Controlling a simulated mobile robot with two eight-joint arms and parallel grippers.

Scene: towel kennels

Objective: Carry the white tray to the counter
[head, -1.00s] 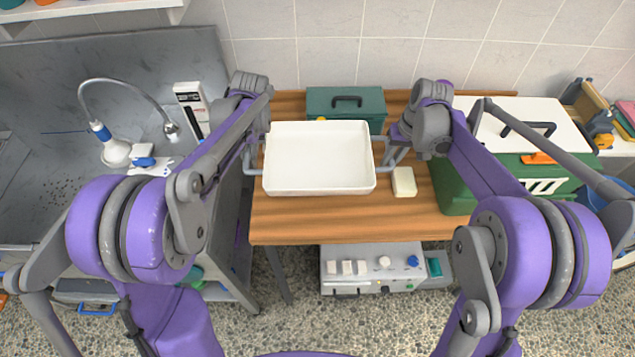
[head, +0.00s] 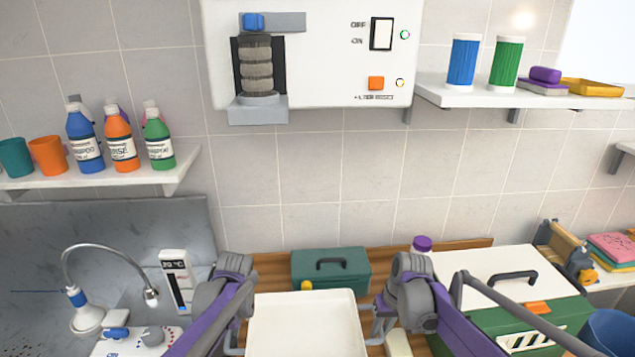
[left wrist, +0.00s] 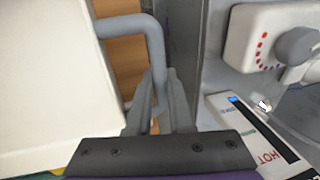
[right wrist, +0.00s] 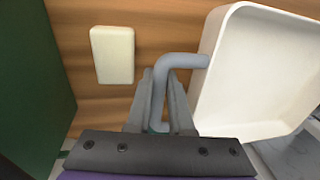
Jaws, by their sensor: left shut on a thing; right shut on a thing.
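The white tray (head: 305,325) is at the bottom centre of the head view, its near part cut off by the frame. It looks empty. My left gripper (head: 236,338) is at its left side; in the left wrist view my left gripper (left wrist: 157,100) is shut on the tray's grey handle (left wrist: 130,22). My right gripper (head: 376,330) is at its right side; in the right wrist view my right gripper (right wrist: 163,98) is shut on the other grey handle (right wrist: 182,60). The tray is over the wooden counter (right wrist: 85,15); I cannot tell whether it touches it.
A green toolbox (head: 330,270) stands just behind the tray. A pale block (right wrist: 112,55) lies right of it. A large green case with a white lid (head: 505,265) is further right. A metal sink with a tap (head: 105,255) and a thermometer card (head: 177,280) are left.

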